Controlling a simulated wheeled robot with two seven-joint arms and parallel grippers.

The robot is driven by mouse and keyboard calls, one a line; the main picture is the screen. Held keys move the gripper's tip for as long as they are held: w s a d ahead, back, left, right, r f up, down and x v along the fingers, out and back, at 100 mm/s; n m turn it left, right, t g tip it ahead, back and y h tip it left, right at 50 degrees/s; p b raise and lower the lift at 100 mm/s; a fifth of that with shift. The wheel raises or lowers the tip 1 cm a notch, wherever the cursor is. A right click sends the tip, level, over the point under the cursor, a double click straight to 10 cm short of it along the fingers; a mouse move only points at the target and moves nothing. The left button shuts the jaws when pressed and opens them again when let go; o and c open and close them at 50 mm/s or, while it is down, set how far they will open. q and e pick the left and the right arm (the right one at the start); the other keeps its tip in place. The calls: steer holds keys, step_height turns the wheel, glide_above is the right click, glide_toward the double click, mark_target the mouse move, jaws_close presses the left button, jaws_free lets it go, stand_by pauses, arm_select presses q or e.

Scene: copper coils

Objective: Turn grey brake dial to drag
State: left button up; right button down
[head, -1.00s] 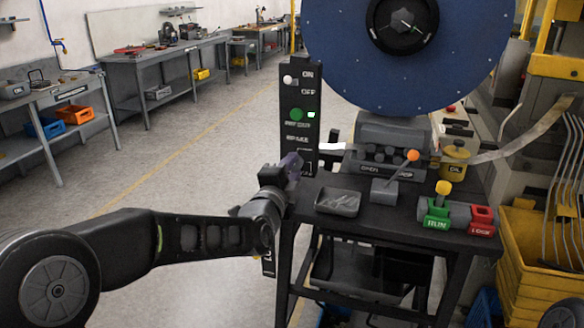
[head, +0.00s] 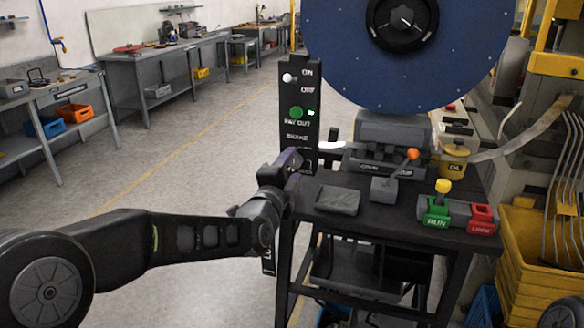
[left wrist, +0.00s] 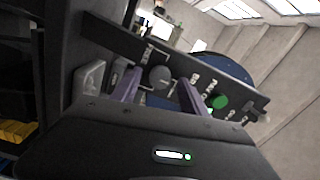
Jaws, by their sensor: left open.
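The grey dial (left wrist: 160,77) is a round knob on the black control panel in the left wrist view. My left gripper (left wrist: 158,88) is open, with one purple finger on each side of the dial; whether they touch it I cannot tell. In the head view the upright black panel (head: 299,104) carries ON, OFF, PAY OUT and BRAKE labels. There my left gripper (head: 288,164) is at the panel's lower part and hides the dial. The dial's pointer and its drag mark cannot be made out. My right gripper is not in view.
A green button (left wrist: 221,102) is near the fingers on the panel. Right of the panel, a dark table (head: 390,212) bears a grey tray (head: 338,200), an orange-knobbed lever (head: 413,154) and a green RUN block (head: 436,211). A big blue reel (head: 340,50) stands behind. The floor at left is clear.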

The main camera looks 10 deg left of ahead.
arm_select(q)
steer(key=s, duration=0.7)
steer(key=shift+s+a+b, duration=0.15)
steer(key=shift+a+b, duration=0.05)
steer(key=shift+b, duration=0.2)
steer(key=s+d+f+n+g+h, duration=0.1)
steer(key=s+d+f+n+g, duration=0.2)
steer(key=f, duration=0.7)
steer(key=s+d+f+n+g+h, duration=0.1)
steer(key=s+d+f+n+g, duration=0.15)
steer(key=f+n, duration=0.5)
steer(key=s+d+f+n+g, duration=0.1)
steer(key=d+f+n+g, duration=0.2)
steer(key=f, duration=0.8)
steer(key=s+d+f+n+g+h, duration=0.1)
steer(key=s+f+n+g, duration=0.3)
steer(key=s+f, duration=2)
steer(key=s+d+g, duration=0.1)
steer(key=s+g, duration=0.1)
steer(key=g, duration=0.3)
steer(key=shift+s+d+f+n, duration=0.15)
steer(key=shift+d+f+n, duration=0.05)
steer(key=shift+f+n, duration=0.15)
